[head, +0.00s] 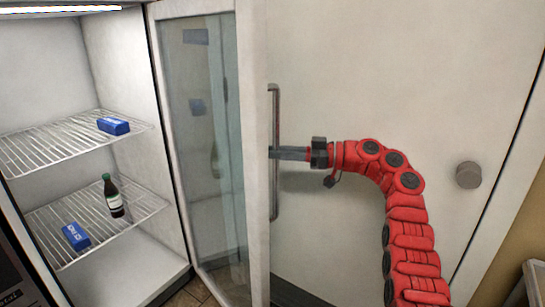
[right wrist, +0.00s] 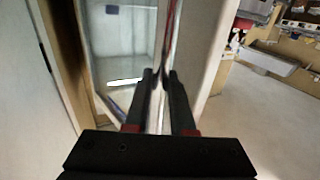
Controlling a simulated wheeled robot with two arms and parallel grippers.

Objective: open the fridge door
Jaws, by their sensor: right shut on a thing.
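The glass fridge door (head: 203,130), with its pale frame, stands open to the right of the fridge interior (head: 125,50). A long grey vertical handle (head: 274,195) runs along the door's outer edge. My right gripper (head: 273,153) is shut on this handle about midway along its length, with its arm coming from the right. In the right wrist view, the two dark fingers of the right gripper (right wrist: 159,82) close on the door's edge area, and the exact grip on the handle is hard to make out. My left gripper is not in view.
Inside the fridge are wire shelves (head: 75,142), blue packs (head: 114,126) and a dark bottle (head: 113,196). A white panel (head: 400,70) with a round grey knob (head: 468,175) stands behind my right arm. Open floor (right wrist: 255,130) shows at right in the wrist view.

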